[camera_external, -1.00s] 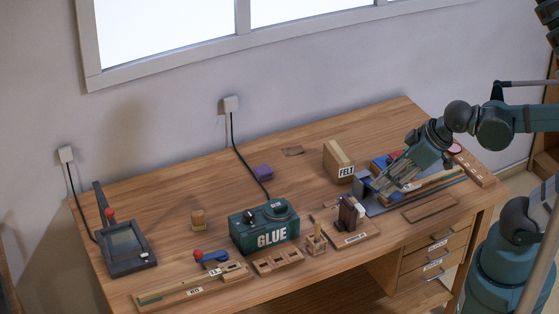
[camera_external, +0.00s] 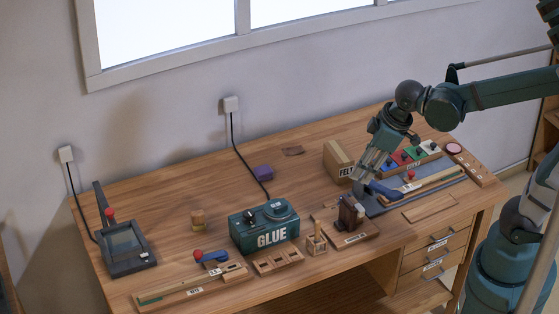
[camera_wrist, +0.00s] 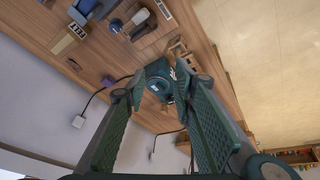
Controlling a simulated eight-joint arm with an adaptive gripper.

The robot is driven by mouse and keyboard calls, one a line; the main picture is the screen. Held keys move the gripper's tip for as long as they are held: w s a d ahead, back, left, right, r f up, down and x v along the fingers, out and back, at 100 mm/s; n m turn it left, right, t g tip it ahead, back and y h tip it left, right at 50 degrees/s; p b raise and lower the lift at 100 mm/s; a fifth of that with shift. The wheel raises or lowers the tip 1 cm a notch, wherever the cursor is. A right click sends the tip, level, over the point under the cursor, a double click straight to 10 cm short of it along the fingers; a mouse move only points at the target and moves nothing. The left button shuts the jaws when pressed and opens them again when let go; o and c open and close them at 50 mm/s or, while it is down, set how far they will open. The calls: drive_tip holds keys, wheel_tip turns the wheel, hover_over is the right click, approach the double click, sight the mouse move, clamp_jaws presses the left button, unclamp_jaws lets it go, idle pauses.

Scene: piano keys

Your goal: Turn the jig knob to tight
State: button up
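A dark grey plate (camera_external: 378,208) at the right of the desk, which looks like the jig, carries a long wooden strip and a blue part (camera_external: 384,190). A small red knob (camera_external: 411,174) shows just behind the strip; I cannot tell whether it is the jig knob or read its setting. My gripper (camera_external: 364,177) hangs above the plate's left end, near the FELT box, fingers pointing down-left. In the wrist view my gripper (camera_wrist: 158,88) has its fingers spread with nothing held between them. The glue pot shows beyond the fingertips.
The FELT box (camera_external: 337,157) stands close to the gripper's left. A dark block in a wooden holder (camera_external: 350,212) stands in front. The green GLUE pot (camera_external: 264,236) is mid-desk. Coloured pieces lie in a tray (camera_external: 427,162) behind. The desk's left middle is mostly clear.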

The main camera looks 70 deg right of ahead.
drive_tip(key=w+d+f+n+g, duration=0.1)
drive_tip(key=w+d+f, duration=0.1)
drive_tip(key=d+f, duration=0.3)
drive_tip(key=w+d+f+n+g, duration=0.1)
drive_tip(key=w+d+f+g, duration=0.1)
drive_tip(key=d+f, duration=0.4)
drive_tip(key=w+d+f+g, duration=0.1)
drive_tip(key=w+d+f, duration=0.3)
drive_tip(key=d+f, duration=0.2)
drive_tip(key=shift+d+f+n+y+p, duration=0.1)
drive_tip(key=shift+f+n+y+p, duration=0.25)
drive_tip(key=shift+f, duration=0.35)
drive_tip(key=shift+f, duration=0.2)
drive_tip(key=shift+f+b, duration=0.45)
drive_tip(key=shift+f, duration=3.2)
drive_tip(key=shift+c, duration=0.7)
drive_tip(key=c, duration=0.5)
